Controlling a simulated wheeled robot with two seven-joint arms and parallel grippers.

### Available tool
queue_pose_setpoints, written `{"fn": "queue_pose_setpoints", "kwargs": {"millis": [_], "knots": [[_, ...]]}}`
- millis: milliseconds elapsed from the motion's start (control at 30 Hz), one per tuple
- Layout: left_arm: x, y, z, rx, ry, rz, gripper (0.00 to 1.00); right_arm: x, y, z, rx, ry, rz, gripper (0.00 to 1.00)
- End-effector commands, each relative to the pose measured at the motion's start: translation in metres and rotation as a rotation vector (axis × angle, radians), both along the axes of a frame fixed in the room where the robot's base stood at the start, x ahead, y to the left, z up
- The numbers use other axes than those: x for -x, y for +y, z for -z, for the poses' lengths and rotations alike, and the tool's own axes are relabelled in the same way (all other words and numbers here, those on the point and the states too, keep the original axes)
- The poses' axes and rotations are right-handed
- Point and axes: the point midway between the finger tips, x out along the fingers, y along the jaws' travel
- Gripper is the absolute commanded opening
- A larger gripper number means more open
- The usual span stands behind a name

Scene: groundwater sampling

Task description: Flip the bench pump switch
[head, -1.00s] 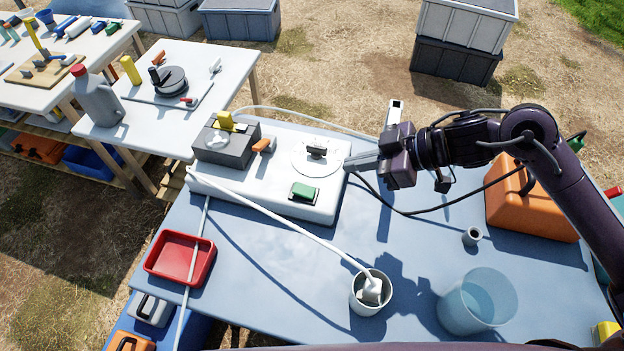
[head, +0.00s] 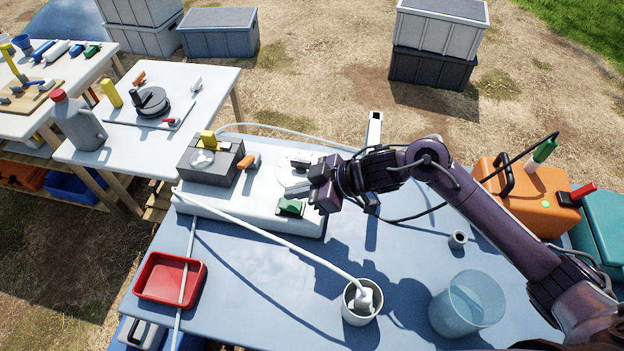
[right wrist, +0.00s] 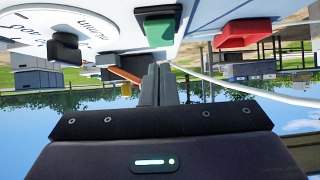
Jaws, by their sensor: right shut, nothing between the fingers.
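The bench pump is a long white box (head: 262,222) on the blue table in the head view. A green switch (head: 290,207) in a dark frame is on its top near the right front; it also shows at the top of the right wrist view (right wrist: 159,33). My right gripper (head: 293,192) is shut and empty, close behind the switch and over the front of the round white dial. In the right wrist view its fingers (right wrist: 160,84) point toward the switch. I cannot tell if they touch it. My left gripper is out of view.
The dial's dark knob (right wrist: 63,47) is beside the fingers. A grey block (head: 208,168) with an orange lever (head: 250,161) stands on the box's left. A white tube runs to a cup (head: 360,309). A red tray (head: 170,280) and a clear beaker (head: 467,305) stand on the table.

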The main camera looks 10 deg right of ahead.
Motion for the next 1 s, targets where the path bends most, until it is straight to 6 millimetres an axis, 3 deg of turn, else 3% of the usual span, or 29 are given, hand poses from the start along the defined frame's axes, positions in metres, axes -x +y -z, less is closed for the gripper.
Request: {"fn": "queue_pose_setpoints", "kwargs": {"millis": [233, 600, 767, 1000], "knots": [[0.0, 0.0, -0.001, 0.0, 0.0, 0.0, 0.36, -0.001, 0.004, 0.019, -0.002, -0.001, 0.0, 0.0], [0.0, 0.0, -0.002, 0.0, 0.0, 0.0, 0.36, -0.001, 0.004, 0.02, 0.0, -0.001, -0.001, 0.0], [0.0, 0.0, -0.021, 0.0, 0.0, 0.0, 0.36, -0.003, 0.007, 0.017, 0.053, 0.018, -0.001, 0.0], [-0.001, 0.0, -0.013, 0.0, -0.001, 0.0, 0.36, -0.002, 0.006, 0.025, 0.053, 0.018, -0.001, 0.0]]}}
